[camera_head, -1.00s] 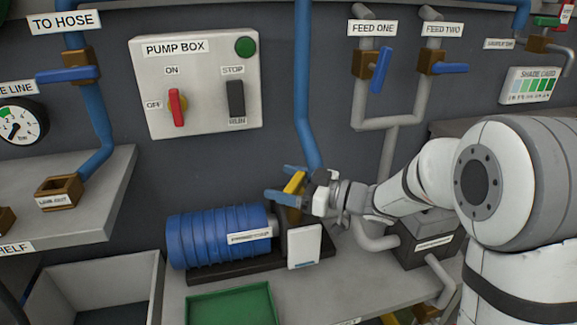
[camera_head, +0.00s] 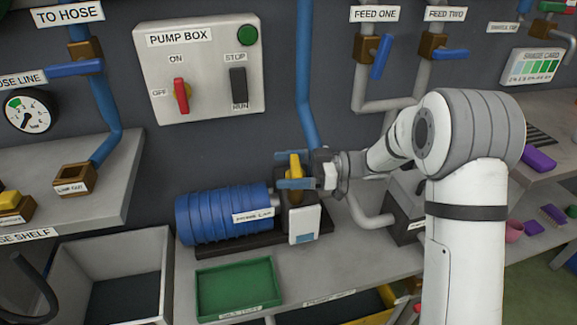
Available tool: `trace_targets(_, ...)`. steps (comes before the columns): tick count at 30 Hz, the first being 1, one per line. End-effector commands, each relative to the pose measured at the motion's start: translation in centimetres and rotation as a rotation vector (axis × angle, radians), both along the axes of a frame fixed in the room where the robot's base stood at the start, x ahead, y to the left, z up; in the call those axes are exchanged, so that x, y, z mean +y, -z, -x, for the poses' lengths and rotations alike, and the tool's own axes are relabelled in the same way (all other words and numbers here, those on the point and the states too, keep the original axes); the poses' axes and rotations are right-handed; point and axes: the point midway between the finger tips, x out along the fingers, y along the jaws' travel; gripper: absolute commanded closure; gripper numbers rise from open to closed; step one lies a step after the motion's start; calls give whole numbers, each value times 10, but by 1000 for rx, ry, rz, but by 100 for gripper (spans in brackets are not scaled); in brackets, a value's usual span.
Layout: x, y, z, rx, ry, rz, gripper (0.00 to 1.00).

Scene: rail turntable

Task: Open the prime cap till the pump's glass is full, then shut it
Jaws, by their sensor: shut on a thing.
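The blue ribbed pump (camera_head: 222,215) lies on the bench with a label on its side. The yellow prime cap (camera_head: 295,166) stands on top of the pump's brown head (camera_head: 297,195). My gripper (camera_head: 294,183) has its blue fingers shut on the yellow cap, coming from the right. The pump's glass (camera_head: 304,224) is on the front of the head, a pale panel with a blue band at its bottom edge. Its upper part looks pale. The far side of the cap is hidden by the near finger.
A green tray (camera_head: 236,288) lies in front of the pump, and a grey bin (camera_head: 110,285) stands at left. The pump box (camera_head: 199,68) with its red switch (camera_head: 180,95) hangs above. A blue pipe (camera_head: 306,85) rises behind the cap. Feed valves (camera_head: 381,57) are at upper right.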

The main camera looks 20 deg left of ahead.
Motion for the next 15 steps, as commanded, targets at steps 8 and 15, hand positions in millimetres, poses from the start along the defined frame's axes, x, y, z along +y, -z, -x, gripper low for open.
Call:
trace_targets(8,0,-1,-1,-4,3,-3,41)
trace_targets(15,0,-1,-1,-2,2,-2,0)
